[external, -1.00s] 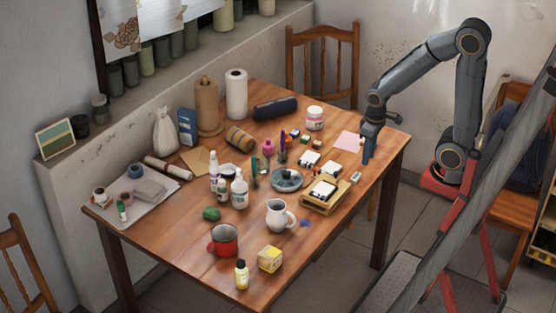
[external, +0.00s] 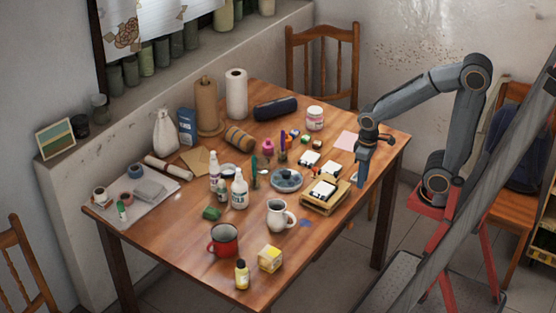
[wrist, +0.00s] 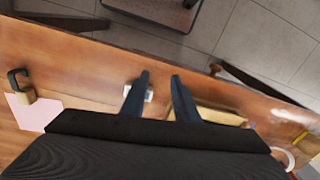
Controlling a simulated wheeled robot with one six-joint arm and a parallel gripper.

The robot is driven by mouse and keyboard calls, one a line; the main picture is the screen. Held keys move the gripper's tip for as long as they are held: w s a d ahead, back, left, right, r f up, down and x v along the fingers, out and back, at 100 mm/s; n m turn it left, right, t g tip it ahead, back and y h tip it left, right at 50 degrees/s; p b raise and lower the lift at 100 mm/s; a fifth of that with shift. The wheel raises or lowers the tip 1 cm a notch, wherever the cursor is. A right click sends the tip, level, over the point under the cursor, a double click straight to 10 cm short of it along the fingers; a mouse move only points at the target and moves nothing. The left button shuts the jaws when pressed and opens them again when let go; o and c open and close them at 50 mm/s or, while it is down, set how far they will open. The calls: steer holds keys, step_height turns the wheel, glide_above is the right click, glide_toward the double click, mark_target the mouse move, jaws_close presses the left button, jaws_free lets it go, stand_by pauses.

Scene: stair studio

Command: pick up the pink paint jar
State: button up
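In the external view a small pink jar (external: 267,147) with a narrower top stands mid-table, behind the grey round dish. A wider jar with a white lid and pinkish label (external: 314,118) stands farther back; I cannot tell for sure which is the pink paint jar. My gripper (external: 360,184) points down at the table's right edge, well to the right of both jars. In the wrist view my gripper (wrist: 160,76) has its two fingers apart, with a small pale block (wrist: 148,95) seen behind the left finger. Neither jar shows clearly in the wrist view.
A wooden tray with white pads (external: 325,195) lies left of my gripper. The grey dish (external: 287,180), white pitcher (external: 279,216) and several bottles crowd the middle. Pink paper (external: 346,140) lies behind my gripper; it also shows in the wrist view (wrist: 35,112).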

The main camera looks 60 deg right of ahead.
steer(key=o, duration=1.3)
steer(key=shift+c, duration=0.2)
